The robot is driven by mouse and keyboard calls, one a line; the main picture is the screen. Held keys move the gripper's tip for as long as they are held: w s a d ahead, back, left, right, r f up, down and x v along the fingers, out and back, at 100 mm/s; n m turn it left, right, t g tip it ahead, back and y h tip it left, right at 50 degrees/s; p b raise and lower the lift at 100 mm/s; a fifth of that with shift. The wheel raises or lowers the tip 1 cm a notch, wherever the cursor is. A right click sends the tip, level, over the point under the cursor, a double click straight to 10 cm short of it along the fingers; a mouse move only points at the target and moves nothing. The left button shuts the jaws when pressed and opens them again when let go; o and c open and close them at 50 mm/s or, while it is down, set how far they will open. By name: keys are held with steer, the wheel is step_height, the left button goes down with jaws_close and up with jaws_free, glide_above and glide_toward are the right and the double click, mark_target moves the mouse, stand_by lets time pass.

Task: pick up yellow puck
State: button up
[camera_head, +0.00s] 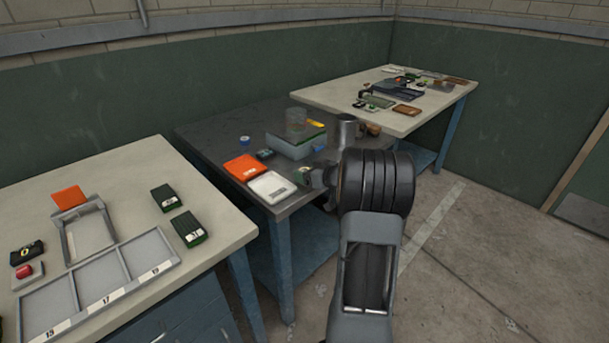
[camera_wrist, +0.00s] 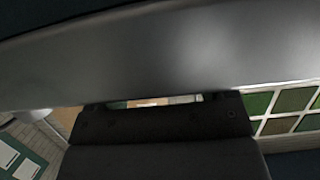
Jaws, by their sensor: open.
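I cannot make out a yellow puck for certain. A small yellow item (camera_head: 316,124) shows on the grey-green box on the dark middle table, beside a clear jar, but its shape is too small to tell. My gripper (camera_head: 317,178) is partly hidden behind my black wrist joint, over the right front part of that table. It is open, and I see nothing held. In the wrist view, a dark block fills the lower middle, and a broad grey surface crosses close in front and hides most of the scene.
The dark middle table (camera_head: 211,135) also holds an orange case (camera_head: 244,167), a white case (camera_head: 272,187) and a blue-and-white roll (camera_head: 245,141). A pale table (camera_head: 131,167) with a divided tray (camera_head: 104,268) stands at left. Another cluttered pale table (camera_head: 439,106) stands behind. Floor at right is clear.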

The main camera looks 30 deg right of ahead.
steer(key=c, duration=1)
steer(key=shift+r, duration=0.1)
